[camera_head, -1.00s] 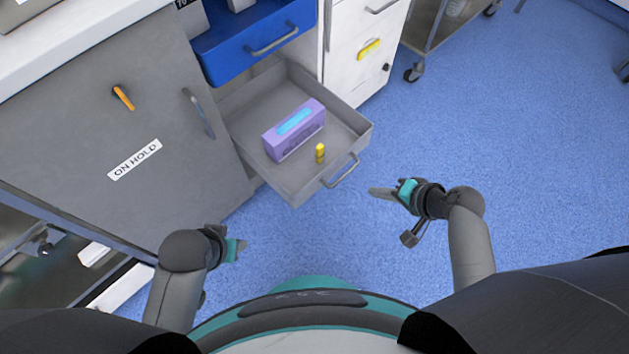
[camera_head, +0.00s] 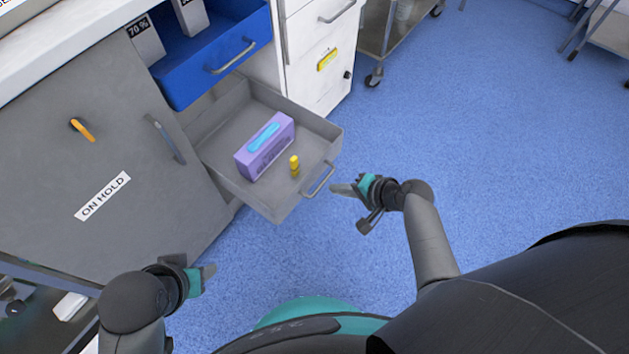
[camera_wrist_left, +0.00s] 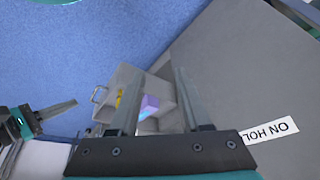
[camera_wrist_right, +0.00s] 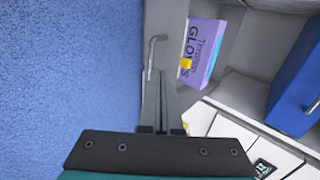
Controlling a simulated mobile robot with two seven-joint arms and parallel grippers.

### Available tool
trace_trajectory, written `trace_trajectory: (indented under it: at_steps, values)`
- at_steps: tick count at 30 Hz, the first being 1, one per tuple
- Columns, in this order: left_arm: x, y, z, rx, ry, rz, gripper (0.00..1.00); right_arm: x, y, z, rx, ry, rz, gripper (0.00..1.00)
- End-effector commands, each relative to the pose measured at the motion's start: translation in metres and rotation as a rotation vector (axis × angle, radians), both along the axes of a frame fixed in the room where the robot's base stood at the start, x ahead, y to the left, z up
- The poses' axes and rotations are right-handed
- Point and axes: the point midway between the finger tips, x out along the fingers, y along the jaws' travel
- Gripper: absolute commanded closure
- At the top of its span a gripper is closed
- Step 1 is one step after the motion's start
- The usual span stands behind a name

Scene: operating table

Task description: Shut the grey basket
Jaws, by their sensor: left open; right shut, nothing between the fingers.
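The grey basket (camera_head: 228,180) is a pulled-out drawer below a blue one, with a metal bar handle (camera_head: 319,180) on its front. A purple glove box (camera_head: 265,146) and a small yellow bottle (camera_head: 295,166) are inside it. My right gripper (camera_head: 343,190) is shut and empty, just right of the handle; I cannot tell whether they touch. In the right wrist view its fingers (camera_wrist_right: 160,100) point at the handle (camera_wrist_right: 152,58). My left gripper (camera_head: 210,274) is open and empty, low on the left, apart from the basket. The basket also shows between its fingers in the left wrist view (camera_wrist_left: 126,80).
The blue drawer (camera_head: 215,60) above is also open, with boxes in it. A grey cabinet door (camera_head: 70,190) labelled ON HOLD is at left. White drawers (camera_head: 318,50) and a wheeled metal cart (camera_head: 385,35) stand behind.

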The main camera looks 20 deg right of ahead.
Motion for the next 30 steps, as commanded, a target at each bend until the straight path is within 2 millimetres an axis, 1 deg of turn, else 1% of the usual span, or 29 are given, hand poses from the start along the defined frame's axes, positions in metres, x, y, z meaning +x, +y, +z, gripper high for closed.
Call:
trace_trajectory:
  at_steps: [1, 7, 10, 17, 24, 30]
  values:
    - [0.000, 0.000, 0.004, -0.001, -0.011, 0.000, 0.52, 0.003, 0.002, -0.005, 0.001, 0.000, 0.001, 1.00]
    - [-0.002, 0.000, 0.025, -0.006, -0.044, -0.001, 0.52, 0.013, 0.011, -0.017, 0.001, 0.000, 0.001, 1.00]
    - [0.007, -0.008, 0.021, -0.030, -0.101, -0.016, 0.52, 0.017, 0.013, -0.021, 0.001, -0.001, 0.000, 1.00]
    - [0.023, -0.026, 0.020, -0.084, -0.234, -0.043, 0.52, 0.026, 0.021, -0.032, 0.001, -0.001, 0.000, 1.00]
    - [0.037, -0.043, 0.019, -0.140, -0.357, -0.064, 0.52, 0.041, 0.032, -0.031, 0.001, -0.002, 0.001, 1.00]
    - [0.045, -0.055, 0.020, -0.183, -0.446, -0.076, 0.52, 0.050, 0.040, -0.031, 0.001, -0.001, 0.001, 1.00]
